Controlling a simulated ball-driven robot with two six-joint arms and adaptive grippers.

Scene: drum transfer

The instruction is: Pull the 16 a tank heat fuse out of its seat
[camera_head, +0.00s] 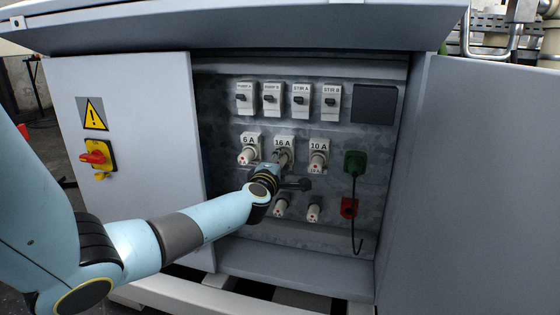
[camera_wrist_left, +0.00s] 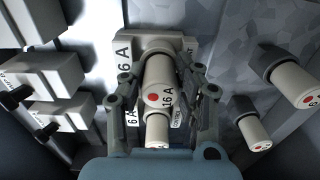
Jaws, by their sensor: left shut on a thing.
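The 16 A tank heat fuse (camera_wrist_left: 157,73) is a pale cylinder with a red dot on its end, in the middle of the upper fuse row. Its seat (camera_head: 284,141) carries a 16 A label. My left gripper (camera_wrist_left: 160,82) is shut on the fuse, one finger on each side, with the fuse pointing out between them. In the head view my left gripper (camera_head: 277,164) covers much of the fuse. The fuse lines up with its seat; I cannot tell how deep it sits. My right gripper is not in view.
The 6 A fuse (camera_head: 246,157) and the 10 A fuse (camera_head: 317,162) flank it closely. Several switches (camera_head: 301,100) are above. Open doors (camera_head: 470,190) flank the cabinet.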

